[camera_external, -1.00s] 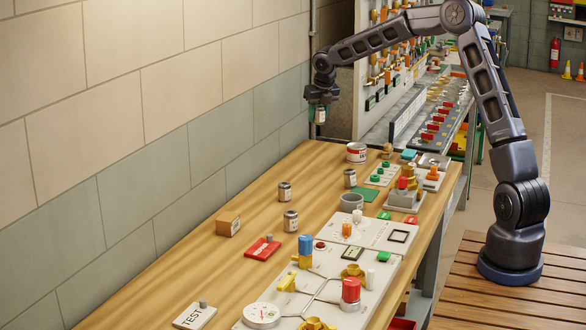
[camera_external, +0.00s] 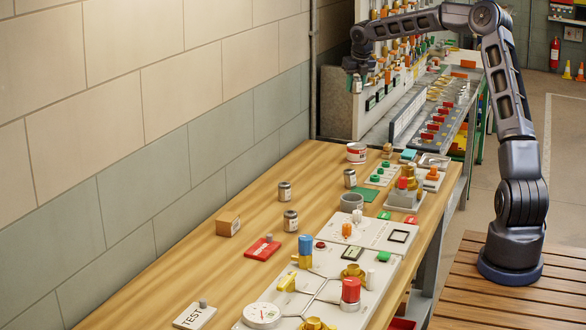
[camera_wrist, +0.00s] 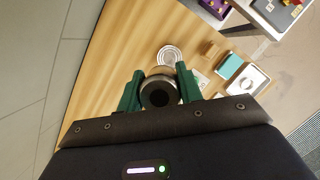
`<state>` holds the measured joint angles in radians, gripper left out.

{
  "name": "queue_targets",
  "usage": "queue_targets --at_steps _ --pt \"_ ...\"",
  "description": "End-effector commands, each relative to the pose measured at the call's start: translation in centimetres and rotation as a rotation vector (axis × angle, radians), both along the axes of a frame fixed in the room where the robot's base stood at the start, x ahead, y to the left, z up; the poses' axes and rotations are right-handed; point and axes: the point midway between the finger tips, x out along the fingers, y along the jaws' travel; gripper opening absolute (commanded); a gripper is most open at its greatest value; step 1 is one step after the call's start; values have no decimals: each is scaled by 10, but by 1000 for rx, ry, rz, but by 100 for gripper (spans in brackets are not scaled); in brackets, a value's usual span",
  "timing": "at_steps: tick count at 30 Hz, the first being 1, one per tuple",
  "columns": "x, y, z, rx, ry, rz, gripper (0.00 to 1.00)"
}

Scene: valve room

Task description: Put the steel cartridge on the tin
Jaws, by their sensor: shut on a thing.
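My gripper (camera_external: 356,76) is shut on a steel cartridge (camera_external: 357,87) and holds it high above the far end of the wooden bench. In the wrist view the round dark end of the cartridge (camera_wrist: 160,92) sits between the green fingers of my gripper (camera_wrist: 159,88). The red and white tin (camera_external: 356,153) stands upright on the bench, well below my gripper in the external view. The top of the tin (camera_wrist: 168,55) shows in the wrist view just beyond the cartridge, apart from it.
Similar small canisters (camera_external: 284,191) stand on the bench left of the tin. A grey round container (camera_external: 352,202) and a green mat (camera_external: 369,193) lie nearer. A small wooden block (camera_external: 387,151) is right of the tin. A panel with valves (camera_external: 400,70) stands behind.

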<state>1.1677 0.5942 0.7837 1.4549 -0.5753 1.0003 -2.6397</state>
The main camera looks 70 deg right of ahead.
Motion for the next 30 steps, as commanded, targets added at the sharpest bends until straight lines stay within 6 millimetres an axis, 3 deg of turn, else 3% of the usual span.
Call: queue_targets --at_steps 4,7,21,30 --pt "-6 -9 1 0 0 -4 5" --pt "-7 -10 -12 0 1 -4 5" --pt "-6 -8 -113 3 2 -3 5" --pt "-6 -9 -152 -1 1 -4 5"
